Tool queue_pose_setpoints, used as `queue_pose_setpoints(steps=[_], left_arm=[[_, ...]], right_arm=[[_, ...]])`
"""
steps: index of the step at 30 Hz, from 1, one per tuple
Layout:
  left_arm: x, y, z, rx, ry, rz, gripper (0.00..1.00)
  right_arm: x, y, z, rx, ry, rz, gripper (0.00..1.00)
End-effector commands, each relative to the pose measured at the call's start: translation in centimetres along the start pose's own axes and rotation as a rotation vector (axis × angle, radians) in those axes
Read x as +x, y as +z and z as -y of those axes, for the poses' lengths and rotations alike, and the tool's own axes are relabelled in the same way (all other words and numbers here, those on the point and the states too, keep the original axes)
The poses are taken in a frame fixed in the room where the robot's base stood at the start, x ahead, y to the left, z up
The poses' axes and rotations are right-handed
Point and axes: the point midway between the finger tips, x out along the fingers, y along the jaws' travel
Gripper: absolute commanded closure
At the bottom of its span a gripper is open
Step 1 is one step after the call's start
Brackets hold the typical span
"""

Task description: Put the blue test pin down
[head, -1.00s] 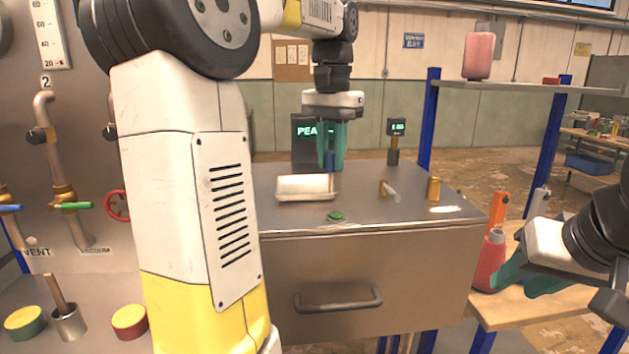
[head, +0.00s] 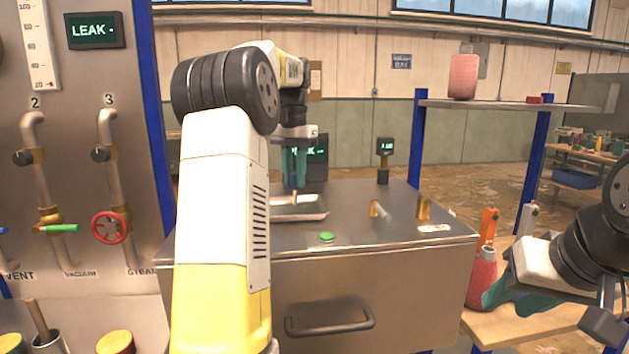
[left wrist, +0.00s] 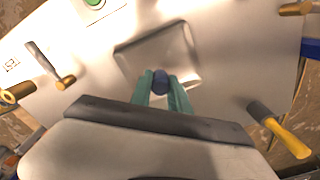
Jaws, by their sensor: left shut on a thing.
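The blue test pin is held upright in my left gripper (head: 294,172), whose teal fingers are shut on it. Its blue end (left wrist: 160,82) shows between the fingers in the left wrist view. In the head view its paler lower part reaches down over the shallow metal tray (head: 312,217) on the steel bench top; I cannot tell whether it touches the tray. The tray also shows, empty, in the left wrist view (left wrist: 185,50). My right gripper (head: 520,300) is at the lower right, its teal fingers apart, with nothing seen between them.
A green button (head: 327,237) is at the bench's front. Brass fittings (head: 376,208) (head: 423,207) stand right of the tray. A red bottle (head: 482,280) is near my right gripper. Bare bench lies between tray and fittings.

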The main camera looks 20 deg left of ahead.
Motion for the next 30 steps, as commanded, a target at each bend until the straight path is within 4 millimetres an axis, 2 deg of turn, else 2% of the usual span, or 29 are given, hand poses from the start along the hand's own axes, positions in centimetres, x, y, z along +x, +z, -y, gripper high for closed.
queue_pose_setpoints(steps=[3, 13, 14, 17, 26, 30], left_arm=[[1.1, 0.0, 0.0, 0.0, 0.0, 0.001, 1.0], [1.4, 0.0, 0.0, 0.0, 0.0, 0.0, 1.0], [1.4, 0.0, 0.0, 0.0, 0.0, -0.001, 0.74], [1.4, 0.0, 0.0, 0.0, 0.0, 0.0, 0.56], [1.3, 0.0, 0.0, 0.0, 0.0, 0.0, 0.56], [0.4, -0.1, 0.0, 0.0, -0.001, -0.003, 0.56]], right_arm=[[0.0, 0.0, 0.0, 0.0, 0.0, 0.0, 0.64], [0.0, 0.0, 0.0, 0.0, 0.0, 0.0, 0.64], [0.0, 0.0, 0.0, 0.0, 0.0, 0.0, 0.64], [0.0, 0.0, 0.0, 0.0, 0.0, 0.0, 0.64], [0.0, 0.0, 0.0, 0.0, 0.0, 0.0, 0.64], [0.0, 0.0, 0.0, 0.0, 0.0, 0.0, 0.64]])
